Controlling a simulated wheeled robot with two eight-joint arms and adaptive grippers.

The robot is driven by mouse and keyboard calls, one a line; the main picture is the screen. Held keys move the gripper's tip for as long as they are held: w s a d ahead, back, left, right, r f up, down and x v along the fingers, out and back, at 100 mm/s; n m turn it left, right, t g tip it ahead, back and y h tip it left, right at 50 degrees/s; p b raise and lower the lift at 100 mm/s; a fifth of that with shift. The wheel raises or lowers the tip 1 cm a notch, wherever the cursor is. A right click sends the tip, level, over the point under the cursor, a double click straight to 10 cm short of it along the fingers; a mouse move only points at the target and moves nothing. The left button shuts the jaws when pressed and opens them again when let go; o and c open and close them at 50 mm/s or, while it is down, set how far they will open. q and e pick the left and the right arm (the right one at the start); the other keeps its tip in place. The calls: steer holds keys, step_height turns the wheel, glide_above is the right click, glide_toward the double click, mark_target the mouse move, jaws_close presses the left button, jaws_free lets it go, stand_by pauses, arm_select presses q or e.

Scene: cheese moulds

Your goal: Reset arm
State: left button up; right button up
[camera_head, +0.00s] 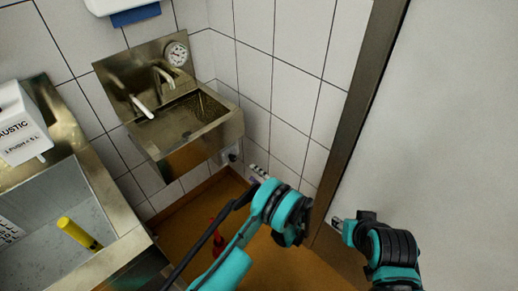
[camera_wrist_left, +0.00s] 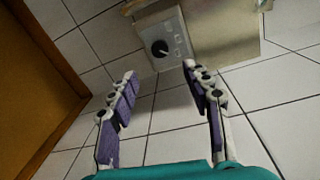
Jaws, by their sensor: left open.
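My left gripper (camera_head: 259,173) shows small in the head view, at the end of a teal and black arm, in front of the tiled wall and low to the right of the sink. In the left wrist view the left gripper (camera_wrist_left: 162,82) has two fingers with purple pads, spread well apart with nothing between them. My right arm, teal and black, is at the lower right, and a small pale part of its right gripper (camera_head: 340,224) shows near the door frame; its fingers cannot be made out.
A metal hand sink (camera_head: 190,125) with a tap and a round dial (camera_head: 176,54) is on the wall. At left are a larger metal basin (camera_head: 62,205) with a yellow-handled thing (camera_head: 78,233) and a caustic dispenser (camera_head: 20,125). A red object (camera_head: 217,240) is near the orange floor.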

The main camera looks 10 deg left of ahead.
arm_select(q)
steer(key=s+a+r+n+g+h, duration=0.2)
steer(key=a+r+h, duration=0.15)
steer(key=r, duration=0.55)
steer(key=s+a+r+n+g+h, duration=0.1)
steer(key=s+a+r+g+h, duration=0.2)
steer(key=r, duration=0.7)
steer(key=s+r+n+h, duration=0.2)
steer(key=s+n+h, duration=0.1)
steer(key=s, duration=0.9)
steer(key=s+r+n+t+h, duration=0.1)
steer(key=s+r+n+h, duration=0.2)
steer(key=s, duration=0.9)
steer(key=shift+s+a+n+t+h, duration=0.15)
steer(key=shift+n+t+h, duration=0.15)
steer(key=shift+h, duration=0.25)
